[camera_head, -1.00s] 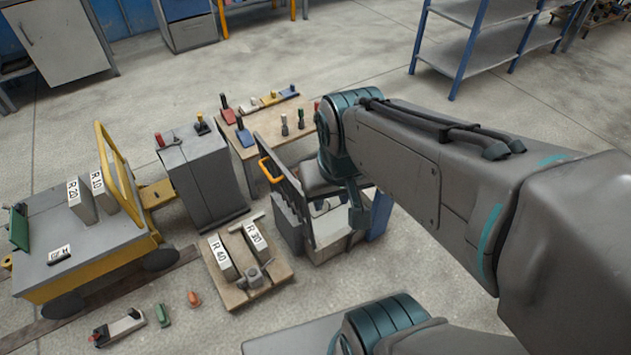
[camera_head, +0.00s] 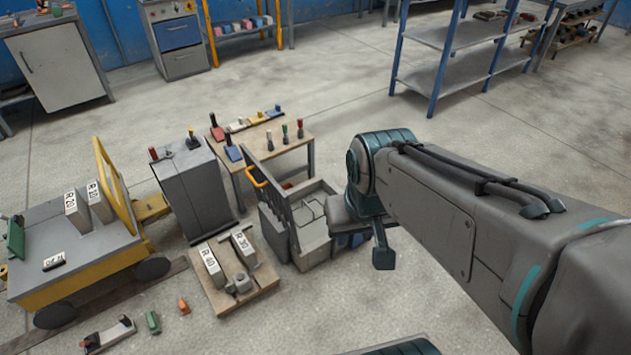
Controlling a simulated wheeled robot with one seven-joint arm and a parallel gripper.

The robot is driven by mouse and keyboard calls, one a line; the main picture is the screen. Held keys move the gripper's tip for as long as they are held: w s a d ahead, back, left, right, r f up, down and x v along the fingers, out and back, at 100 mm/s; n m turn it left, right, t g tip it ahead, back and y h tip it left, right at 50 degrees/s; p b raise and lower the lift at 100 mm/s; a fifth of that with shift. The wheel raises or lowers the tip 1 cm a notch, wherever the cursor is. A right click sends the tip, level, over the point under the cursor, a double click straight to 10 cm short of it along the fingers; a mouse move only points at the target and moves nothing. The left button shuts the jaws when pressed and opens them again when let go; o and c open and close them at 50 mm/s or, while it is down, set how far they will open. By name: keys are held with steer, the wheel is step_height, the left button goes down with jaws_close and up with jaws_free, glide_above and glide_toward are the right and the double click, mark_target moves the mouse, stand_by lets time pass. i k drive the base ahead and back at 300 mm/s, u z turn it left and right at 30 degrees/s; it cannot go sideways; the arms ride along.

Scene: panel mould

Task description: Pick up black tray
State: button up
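I cannot make out a black tray for certain in this view. A grey open-topped box (camera_head: 317,252) stands on the floor near the middle, with a dark upright panel (camera_head: 281,208) and an orange handle (camera_head: 256,176) at its left side. My gripper (camera_head: 383,258) hangs just right of the box, pointing down. Only its side shows, so its opening is hidden. The arm covers the floor behind it.
A wooden board (camera_head: 217,298) with blocks marked R 40 and R 30 lies left of the box. A grey cabinet (camera_head: 191,190), a wooden table (camera_head: 298,136) with coloured-handled tools and a yellow cart (camera_head: 75,275) stand around.

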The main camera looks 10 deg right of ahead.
mark_target(314, 214)
steer(key=z, duration=0.8)
steer(key=i, duration=1.4)
steer(key=u, duration=0.65)
steer(key=i, duration=0.6)
steer(key=u, duration=0.55)
